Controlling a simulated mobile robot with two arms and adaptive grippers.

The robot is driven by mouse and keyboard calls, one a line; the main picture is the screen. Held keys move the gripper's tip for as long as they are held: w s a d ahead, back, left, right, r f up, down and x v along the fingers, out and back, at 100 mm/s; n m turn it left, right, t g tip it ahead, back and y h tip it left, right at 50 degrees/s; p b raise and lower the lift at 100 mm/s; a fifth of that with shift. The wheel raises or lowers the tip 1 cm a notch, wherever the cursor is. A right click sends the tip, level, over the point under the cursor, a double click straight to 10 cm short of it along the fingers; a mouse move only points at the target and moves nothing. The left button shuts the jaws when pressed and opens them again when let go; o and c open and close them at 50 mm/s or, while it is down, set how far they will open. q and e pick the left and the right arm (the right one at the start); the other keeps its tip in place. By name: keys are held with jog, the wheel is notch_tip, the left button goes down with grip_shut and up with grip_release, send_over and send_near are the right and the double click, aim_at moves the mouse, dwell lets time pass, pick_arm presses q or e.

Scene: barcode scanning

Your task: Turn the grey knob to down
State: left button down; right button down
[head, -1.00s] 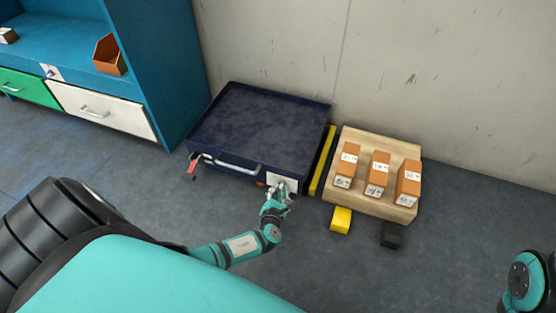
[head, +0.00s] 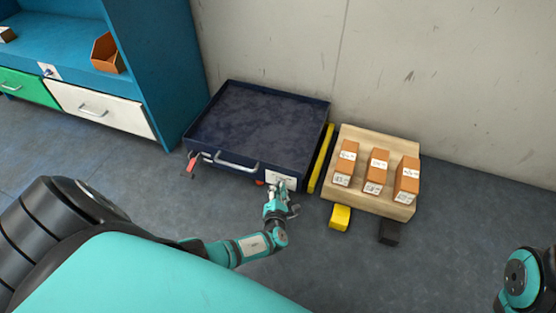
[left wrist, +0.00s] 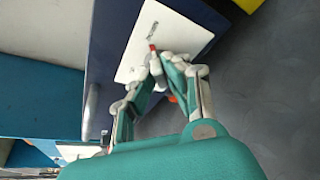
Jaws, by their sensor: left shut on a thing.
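The white panel (head: 282,177) is on the front right of the dark blue tray. It also shows in the left wrist view (left wrist: 150,30). My left gripper (head: 282,188) is at this panel. In the left wrist view my left fingertips (left wrist: 166,62) are shut on the small grey knob (left wrist: 154,57), which has a red mark at its end. The fingers hide most of the knob, so its exact angle is hard to tell. My right gripper is out of view; only a part of my right arm shows at the lower right.
The dark blue tray (head: 235,164) has a light handle (head: 237,162) and a red lever (head: 192,162). A yellow bar (head: 321,158) and a wooden rack (head: 400,212) with orange boxes stand to its right. Yellow (head: 340,217) and black (head: 389,231) blocks lie in front.

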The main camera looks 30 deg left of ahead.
pick_arm(q)
jog(key=c, duration=1.4)
grip_release()
jog(key=shift+o, duration=0.2)
notch_tip(320, 180, up, 10)
jog(key=shift+a, duration=0.1)
